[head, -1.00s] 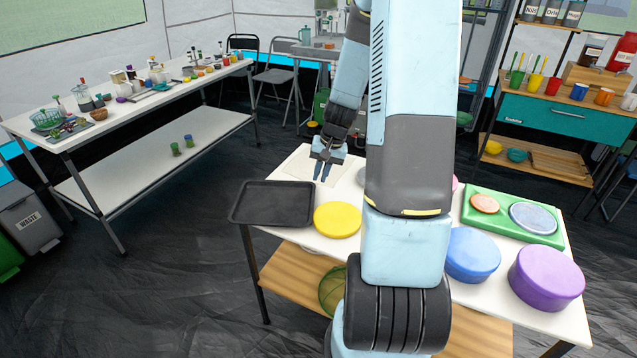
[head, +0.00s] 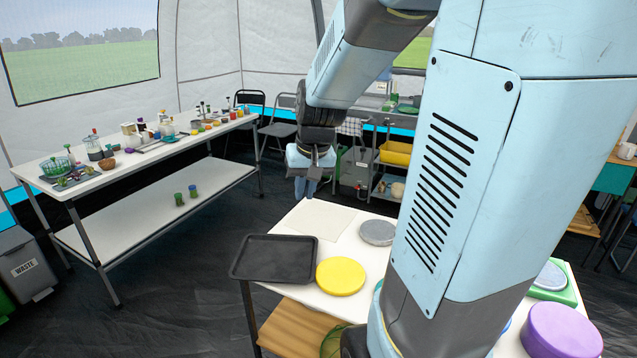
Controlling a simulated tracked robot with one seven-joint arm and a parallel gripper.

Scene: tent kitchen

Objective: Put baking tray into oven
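The black baking tray (head: 274,259) lies flat on the left end of the near white table, its left part sticking out past the table edge. My gripper (head: 306,190) hangs above the far left part of that table, behind and above the tray, pointing down and apart from it. Its fingers are small and partly overlap in this view, so I cannot tell their opening. Nothing shows held in it. No oven can be made out in this view. My arm hides the middle of the table.
A yellow round lid (head: 341,276) sits right beside the tray. A pale board (head: 322,220) and a grey disc (head: 377,232) lie behind it. A purple round tin (head: 562,330) is at the right. A long white table (head: 100,178) with many small items stands at the left.

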